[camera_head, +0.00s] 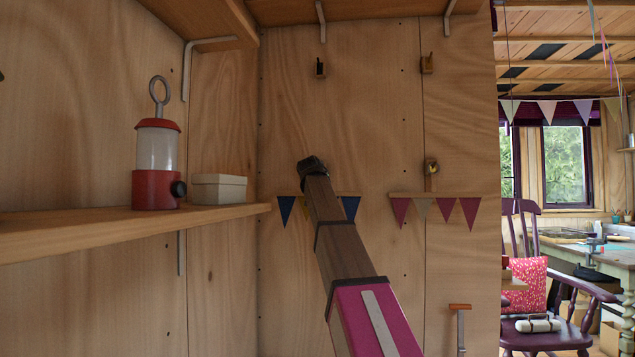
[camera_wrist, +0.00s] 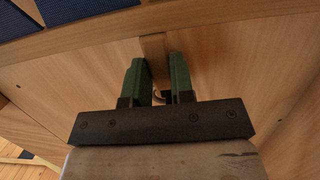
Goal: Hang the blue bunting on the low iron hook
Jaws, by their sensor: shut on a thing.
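The blue bunting (camera_head: 285,209) has a thin wooden bar and blue pennants, with a little yellow. It is at the back wall in the head view, its middle hidden behind my arm. In the wrist view its blue pennants (camera_wrist: 75,9) and pale bar (camera_wrist: 100,36) cross the top. My gripper (camera_head: 312,165) reaches up to the wall above the bar. In the wrist view my gripper's green fingers (camera_wrist: 157,78) are shut on the bunting's wooden tab (camera_wrist: 153,48). A small curved metal piece shows between the fingers. The low iron hook is not clearly visible; I cannot tell whether the tab is on it.
A dark hook (camera_head: 320,68) and a brass hook (camera_head: 427,64) are higher up. A pink bunting (camera_head: 437,208) hangs from a low brass hook (camera_head: 431,168) on the right. A shelf (camera_head: 100,229) on the left holds a red lantern (camera_head: 156,187) and a pale box (camera_head: 218,188).

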